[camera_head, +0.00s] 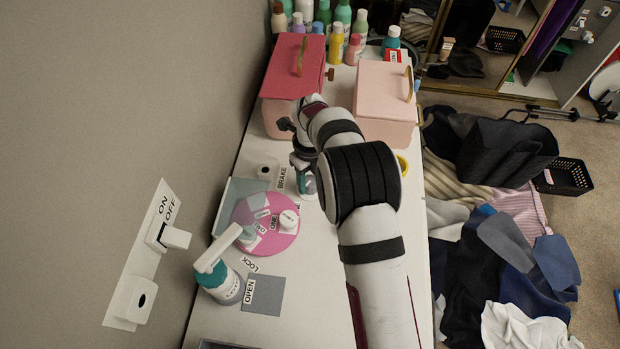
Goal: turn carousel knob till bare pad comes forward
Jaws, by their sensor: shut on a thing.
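The carousel is a pink round disc (240,212) on the white counter, with pale pads and small labels, one reading ONE. I cannot tell whether the bottle touches the counter. My arm also hides the counter right of the disc.
A teal spray bottle (226,284) stands near the disc's lower left, by a grey OPEN plate (264,297). Red (293,75) and pink (384,98) boxes and several bottles fill the back. Wall switches (172,238) are left.

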